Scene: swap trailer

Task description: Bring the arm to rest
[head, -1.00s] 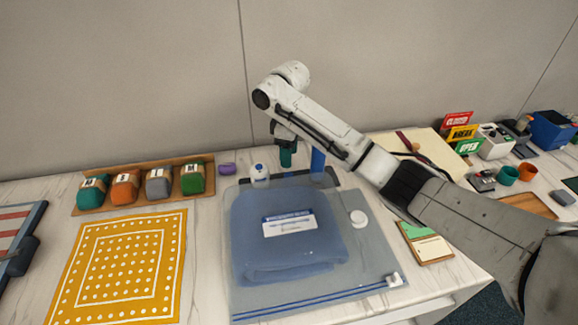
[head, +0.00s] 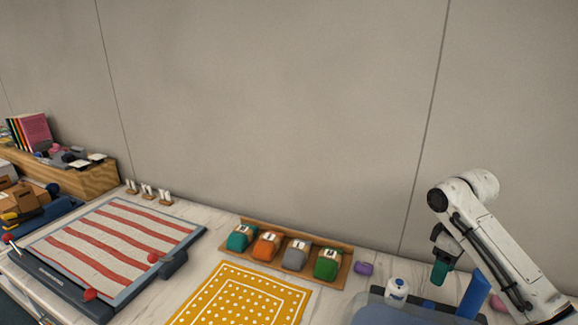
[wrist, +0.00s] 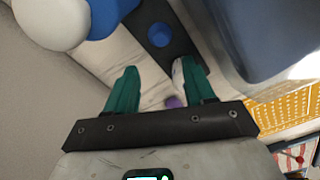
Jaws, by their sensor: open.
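My gripper (head: 440,271) hangs at the right of the head view, at the end of my white arm, above the bottle rack. In the wrist view its two green fingers (wrist: 153,92) stand apart with nothing held between them. A white bottle with a blue mark (head: 397,292) stands left of the gripper in the head view. A blue upright thing (head: 474,300) is close to its right. A small purple object (head: 363,268) lies on the table further left; it also shows in the wrist view (wrist: 173,102).
A wooden tray (head: 345,276) holds several coloured rolls. A yellow dotted cloth (head: 243,298) lies in front of it. A red-striped cloth on a board (head: 193,233) lies at left. A dark rack (wrist: 184,45) and blue and white rounded things (wrist: 110,15) are near the gripper.

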